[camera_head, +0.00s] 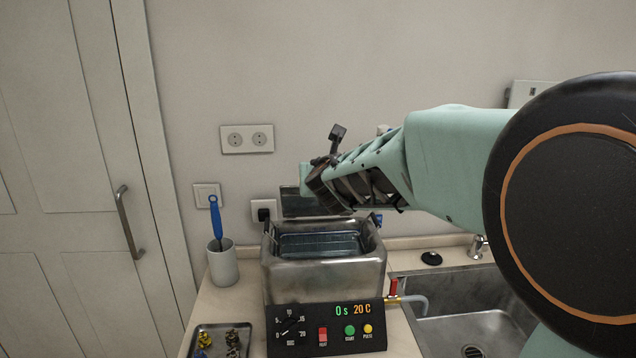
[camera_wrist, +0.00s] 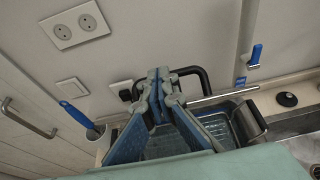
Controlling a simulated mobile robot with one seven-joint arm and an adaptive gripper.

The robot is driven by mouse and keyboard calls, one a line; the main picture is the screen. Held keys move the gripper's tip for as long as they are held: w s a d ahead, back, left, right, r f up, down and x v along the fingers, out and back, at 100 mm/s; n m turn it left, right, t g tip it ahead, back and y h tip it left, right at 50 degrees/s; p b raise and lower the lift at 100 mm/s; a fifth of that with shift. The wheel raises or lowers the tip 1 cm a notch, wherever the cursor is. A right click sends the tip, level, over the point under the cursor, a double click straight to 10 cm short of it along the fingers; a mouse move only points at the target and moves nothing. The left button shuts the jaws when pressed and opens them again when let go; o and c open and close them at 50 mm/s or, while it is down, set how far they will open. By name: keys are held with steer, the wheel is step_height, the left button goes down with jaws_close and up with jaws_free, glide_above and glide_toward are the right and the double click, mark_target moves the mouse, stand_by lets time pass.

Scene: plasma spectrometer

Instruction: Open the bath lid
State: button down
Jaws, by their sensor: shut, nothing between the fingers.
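The steel bath (camera_head: 322,275) stands on the counter with its front panel showing 0 s and 20 C. Its top is uncovered, and a wire basket (camera_head: 318,243) shows inside. A dark panel (camera_head: 292,204), which looks like the bath lid, stands raised at the back rim, partly hidden by my gripper. In the wrist view a thin lid edge (camera_wrist: 222,97) and a black loop handle (camera_wrist: 205,78) show behind the basin. My gripper (camera_wrist: 158,76) is shut and empty, with its fingertips close to the handle; contact cannot be told. It also shows above the bath's back in the head view (camera_head: 308,180).
A white cup with a blue-handled brush (camera_head: 222,262) stands left of the bath. A small tray (camera_head: 222,341) of metal pieces lies at the front left. The wall is close behind.

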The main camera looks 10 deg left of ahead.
steer(key=w+a+r+p, duration=0.1)
steer(key=w+r+p, duration=0.1)
steer(key=w, duration=0.5)
steer(key=shift+w+a+r, duration=0.15)
steer(key=shift+a+r, duration=0.15)
steer(key=shift+r, duration=0.05)
stand_by(0.6)
stand_by(1.3)
